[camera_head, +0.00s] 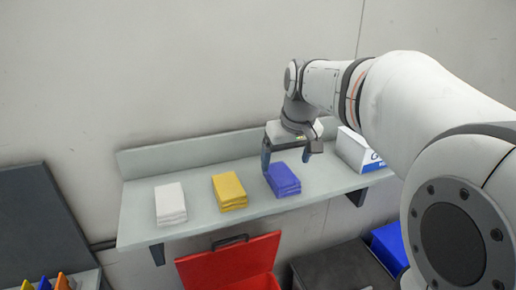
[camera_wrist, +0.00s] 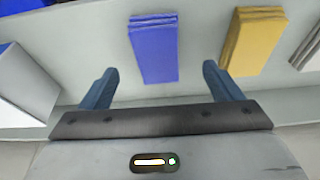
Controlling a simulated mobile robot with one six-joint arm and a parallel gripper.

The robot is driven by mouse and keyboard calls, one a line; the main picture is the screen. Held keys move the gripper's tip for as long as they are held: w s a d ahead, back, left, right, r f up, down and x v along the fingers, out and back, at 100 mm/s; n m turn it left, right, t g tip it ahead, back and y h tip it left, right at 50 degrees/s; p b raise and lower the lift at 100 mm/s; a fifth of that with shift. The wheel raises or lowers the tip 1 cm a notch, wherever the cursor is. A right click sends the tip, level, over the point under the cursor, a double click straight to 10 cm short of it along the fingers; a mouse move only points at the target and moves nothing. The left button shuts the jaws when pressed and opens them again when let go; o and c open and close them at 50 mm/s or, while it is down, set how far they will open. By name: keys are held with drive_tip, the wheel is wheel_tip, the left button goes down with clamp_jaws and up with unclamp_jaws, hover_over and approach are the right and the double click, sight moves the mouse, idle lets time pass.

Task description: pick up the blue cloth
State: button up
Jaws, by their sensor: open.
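The blue cloth (camera_head: 283,180) is a folded stack lying on the grey shelf (camera_head: 245,206), to the right of the yellow cloth. In the wrist view the blue cloth (camera_wrist: 154,48) lies ahead of my gripper (camera_wrist: 154,80), roughly between the lines of its two fingers. My gripper (camera_head: 286,156) is open and empty. In the head view it is just above and behind the blue cloth, with the fingers pointing down. I cannot tell whether a finger touches the cloth.
A yellow cloth (camera_head: 229,190) and a white cloth (camera_head: 170,203) lie to the left on the shelf. A white and blue box (camera_head: 354,150) stands close on the right. A wall rises behind the shelf. A red bin (camera_head: 230,265) is below.

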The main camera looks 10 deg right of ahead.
sight(282, 174)
drive_tip(key=shift+w+r, duration=0.5)
drive_tip(key=shift+w, duration=0.15)
drive_tip(key=shift+w+f, duration=0.2)
drive_tip(key=x, duration=0.2)
drive_tip(key=p+x, duration=0.1)
drive_tip(key=x, duration=0.3)
drive_tip(key=shift+s+d+f, duration=0.15)
drive_tip(key=shift+s+f, duration=0.15)
drive_tip(key=shift+s, duration=0.1)
drive_tip(key=shift+w+f, duration=0.15)
drive_tip(key=shift+f, duration=0.25)
drive_tip(key=shift+c, duration=0.2)
